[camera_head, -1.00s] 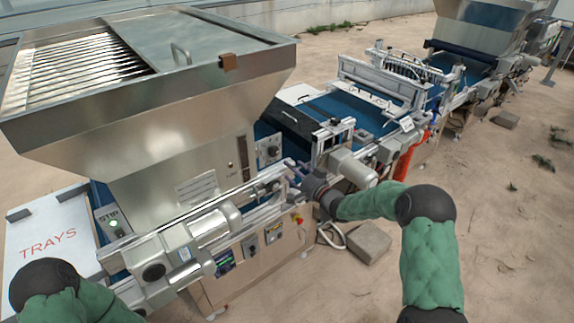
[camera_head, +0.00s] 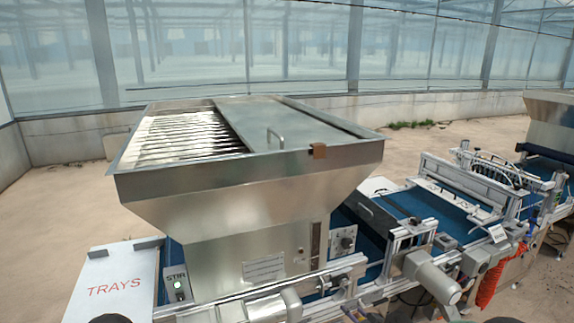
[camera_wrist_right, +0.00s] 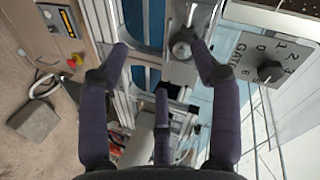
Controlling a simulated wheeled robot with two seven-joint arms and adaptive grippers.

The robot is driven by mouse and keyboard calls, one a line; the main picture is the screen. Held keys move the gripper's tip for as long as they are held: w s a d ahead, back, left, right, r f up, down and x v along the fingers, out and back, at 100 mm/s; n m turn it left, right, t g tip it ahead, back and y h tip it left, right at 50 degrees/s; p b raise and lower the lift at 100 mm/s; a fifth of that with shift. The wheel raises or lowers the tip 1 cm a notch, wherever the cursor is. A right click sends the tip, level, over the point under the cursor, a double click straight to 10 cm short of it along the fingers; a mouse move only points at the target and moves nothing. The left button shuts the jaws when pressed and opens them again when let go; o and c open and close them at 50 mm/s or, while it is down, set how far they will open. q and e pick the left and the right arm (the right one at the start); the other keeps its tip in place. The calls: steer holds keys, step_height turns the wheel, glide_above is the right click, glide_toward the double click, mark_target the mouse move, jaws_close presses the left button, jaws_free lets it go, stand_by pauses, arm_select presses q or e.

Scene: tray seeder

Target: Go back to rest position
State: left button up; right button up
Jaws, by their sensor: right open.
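My right gripper (camera_wrist_right: 158,62) is open in the right wrist view, its dark fingers spread with nothing between them. The seeder machine's rails and blue belt (camera_wrist_right: 147,20) lie beyond the fingers. A round metal part (camera_wrist_right: 182,48) appears close to one fingertip; I cannot tell whether they touch. In the head view only a small piece of the right gripper (camera_head: 354,313) shows at the bottom edge. My left gripper is out of view; only a dark rounded piece of my left arm shows at the bottom left.
The metal hopper (camera_head: 250,185) stands over the machine. A white TRAYS board (camera_head: 115,285) and a STIR switch (camera_head: 177,285) are at left. A GATE dial box (camera_wrist_right: 268,70) is close to the right gripper. Sandy floor is free behind the machine.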

steer(key=s+a+f+n+g+b, duration=0.15)
steer(key=s+a+f+g, duration=0.25)
steer(key=s+f, duration=0.55)
steer(key=s+a+f+n+g+b, duration=0.1)
steer(key=s+a+f+g+b, duration=0.2)
steer(key=s+f, duration=0.7)
steer(key=s+a+f+n+g, duration=0.1)
steer(key=s+a+f+g, duration=0.1)
steer(key=s, duration=0.7)
steer(key=s+a+f+n+g, duration=0.1)
steer(key=s+a+f+g, duration=0.2)
steer(key=s, duration=0.6)
steer(key=shift+a+f+g+b, duration=0.3)
steer(key=shift+f+g+b, duration=0.2)
steer(key=shift+f, duration=0.45)
